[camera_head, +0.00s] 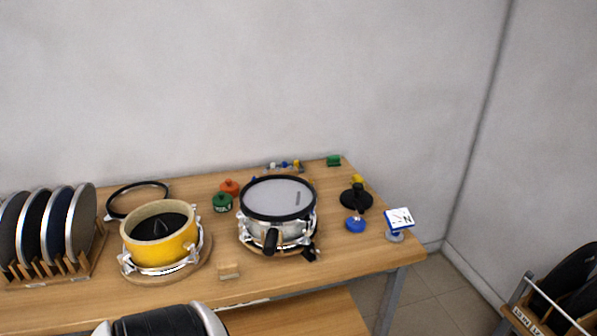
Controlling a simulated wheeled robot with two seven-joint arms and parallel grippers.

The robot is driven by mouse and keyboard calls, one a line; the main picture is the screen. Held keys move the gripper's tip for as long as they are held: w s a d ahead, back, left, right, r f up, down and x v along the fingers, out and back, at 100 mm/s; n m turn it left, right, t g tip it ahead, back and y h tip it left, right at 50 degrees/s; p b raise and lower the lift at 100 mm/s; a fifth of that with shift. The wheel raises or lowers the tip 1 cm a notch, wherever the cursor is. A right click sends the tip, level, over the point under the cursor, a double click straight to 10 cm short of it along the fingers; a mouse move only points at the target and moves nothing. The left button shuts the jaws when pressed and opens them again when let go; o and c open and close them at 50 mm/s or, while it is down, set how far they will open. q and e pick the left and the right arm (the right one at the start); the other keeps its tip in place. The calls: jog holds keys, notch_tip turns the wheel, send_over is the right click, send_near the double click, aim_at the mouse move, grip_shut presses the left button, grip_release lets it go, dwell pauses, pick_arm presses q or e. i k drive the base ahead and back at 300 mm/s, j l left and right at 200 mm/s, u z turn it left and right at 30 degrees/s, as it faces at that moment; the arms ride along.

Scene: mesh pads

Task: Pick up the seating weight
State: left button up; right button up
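A black round disc with a raised middle (356,199) rests on the table at the right. Small knobbed pieces also stand on the table: a green one (222,203) and an orange one (229,187) left of the white-topped drum, and a blue one (356,225) in front of the black disc. The white-topped drum (265,200) has a black rim and sits mid-table.
The wooden table (330,255) has a yellow drum shell (150,250) with a black piece inside, a black hoop (120,190) and a rack of discs (50,285). A small sign (399,218) stands at the right edge. Another rack (530,315) stands at far right.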

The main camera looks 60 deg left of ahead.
aim_at(357, 192)
jog(key=j+u, duration=0.1)
jog(key=u, duration=1.3)
jog(key=i+l+u, duration=0.1)
jog(key=i+l, duration=0.2)
jog(key=l, duration=0.15)
